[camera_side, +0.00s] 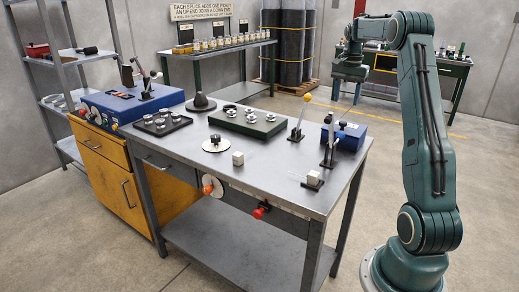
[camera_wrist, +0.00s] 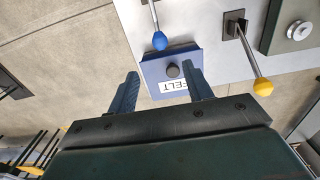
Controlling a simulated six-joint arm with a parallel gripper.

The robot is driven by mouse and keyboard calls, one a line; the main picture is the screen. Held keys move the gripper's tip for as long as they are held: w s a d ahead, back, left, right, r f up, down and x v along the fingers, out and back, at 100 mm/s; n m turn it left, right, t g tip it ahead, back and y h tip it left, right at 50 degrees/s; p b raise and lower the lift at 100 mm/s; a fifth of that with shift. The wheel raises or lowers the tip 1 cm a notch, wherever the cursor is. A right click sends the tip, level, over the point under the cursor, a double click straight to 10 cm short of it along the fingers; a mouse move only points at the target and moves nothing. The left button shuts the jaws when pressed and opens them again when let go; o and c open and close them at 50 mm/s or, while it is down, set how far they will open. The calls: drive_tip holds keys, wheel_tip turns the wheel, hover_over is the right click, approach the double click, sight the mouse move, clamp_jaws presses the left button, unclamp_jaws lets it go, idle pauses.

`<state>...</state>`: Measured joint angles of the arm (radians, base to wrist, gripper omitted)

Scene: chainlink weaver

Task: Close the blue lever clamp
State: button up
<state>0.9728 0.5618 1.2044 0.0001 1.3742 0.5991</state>
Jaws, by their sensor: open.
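The blue lever clamp stands near the right end of the bench, and its blue knob (camera_side: 328,119) tops a handle that rises steeply. In the wrist view the blue knob (camera_wrist: 160,41) shows at the top, just beyond the blue box; most of the clamp's base is out of frame. My gripper (camera_wrist: 161,72) is open and empty, its two fingers apart with the blue box showing between and beyond them. In the side view it hangs above and behind the bench's right end, clear of the clamp.
A blue box (camera_side: 343,136) labelled FELT (camera_wrist: 172,85) stands beside the clamp. A yellow-knobbed lever clamp (camera_side: 296,130) stands left of it, also raised (camera_wrist: 263,87). A green tray (camera_side: 247,125) with round parts and small pale blocks share the bench (camera_side: 270,168). The front middle has free room.

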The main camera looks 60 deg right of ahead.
wheel_tip(320, 180, down, 13)
idle(0.7)
drive_tip(key=shift+c, duration=0.4)
clamp_jaws()
